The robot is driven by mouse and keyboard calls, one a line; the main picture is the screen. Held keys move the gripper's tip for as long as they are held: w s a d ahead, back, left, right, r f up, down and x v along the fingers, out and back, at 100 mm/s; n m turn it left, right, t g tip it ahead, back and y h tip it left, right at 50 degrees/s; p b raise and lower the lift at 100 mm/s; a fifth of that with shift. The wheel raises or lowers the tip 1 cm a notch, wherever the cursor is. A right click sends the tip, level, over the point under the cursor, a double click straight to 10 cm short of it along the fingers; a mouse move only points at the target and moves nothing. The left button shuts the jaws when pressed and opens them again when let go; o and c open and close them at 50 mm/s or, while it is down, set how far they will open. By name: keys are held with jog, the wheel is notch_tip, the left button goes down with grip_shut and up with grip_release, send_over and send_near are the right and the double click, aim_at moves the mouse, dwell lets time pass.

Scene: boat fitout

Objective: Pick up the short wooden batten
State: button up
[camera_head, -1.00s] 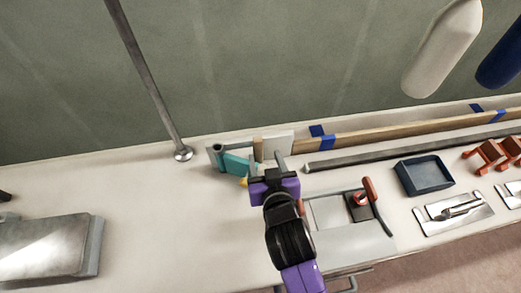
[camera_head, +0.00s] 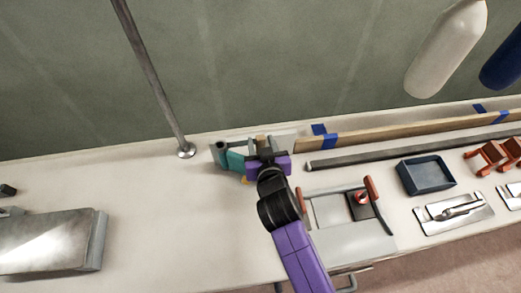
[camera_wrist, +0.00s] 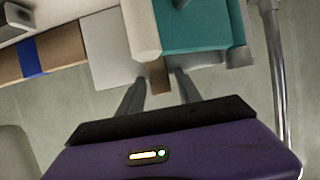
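The short wooden batten (camera_head: 261,138) shows as a small tan patch at the back of the bench, beside a teal clamp-like block (camera_head: 234,160). My gripper (camera_head: 262,151) is over it and hides most of it. In the wrist view a brown piece of wood (camera_wrist: 160,78) shows between my two open fingertips, next to the teal block (camera_wrist: 200,25). Gaps seem to show beside it, and I cannot tell whether a finger touches it. A cream strip (camera_wrist: 141,28) adjoins it; I cannot tell whether that is the same piece.
A pale flat plate (camera_wrist: 108,48) lies beside the wood. A long plank (camera_head: 400,132) with blue tape and a grey bar (camera_head: 400,153) run rightward. A metal post (camera_head: 160,95) stands behind left. A blue tray (camera_head: 426,175) is at right. The bench's left middle is clear.

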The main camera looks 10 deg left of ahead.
grip_shut()
jog(key=shift+r, duration=0.1)
